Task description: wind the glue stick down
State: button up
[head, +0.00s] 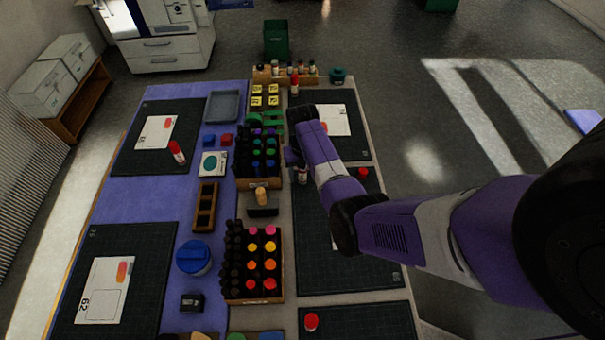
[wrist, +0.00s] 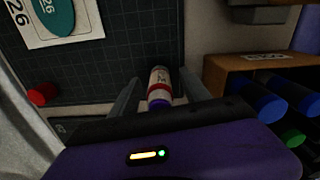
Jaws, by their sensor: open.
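A glue stick (wrist: 160,84), white with a red band and a purple end, is between the two fingers of my gripper (wrist: 158,92) in the wrist view. The fingers are open, with a gap visible beside the stick. In the head view the glue stick (head: 302,175) shows as a small pale shape just below my gripper (head: 294,158), at the edge of a dark cutting mat. Part of it is hidden by my arm. A loose red cap (wrist: 43,94) lies apart on the left in the wrist view; the head view shows a red cap (head: 362,172) right of the stick.
A wooden marker rack (wrist: 235,68) stands close to the right in the wrist view. The head view shows another marker rack (head: 284,290) nearer. A numbered card (wrist: 62,20) lies on the mat.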

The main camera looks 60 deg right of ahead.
jog(key=m, duration=0.6)
jog(key=shift+m, duration=0.4)
jog(key=m, duration=0.7)
jog(key=shift+s, duration=0.1)
grip_shut()
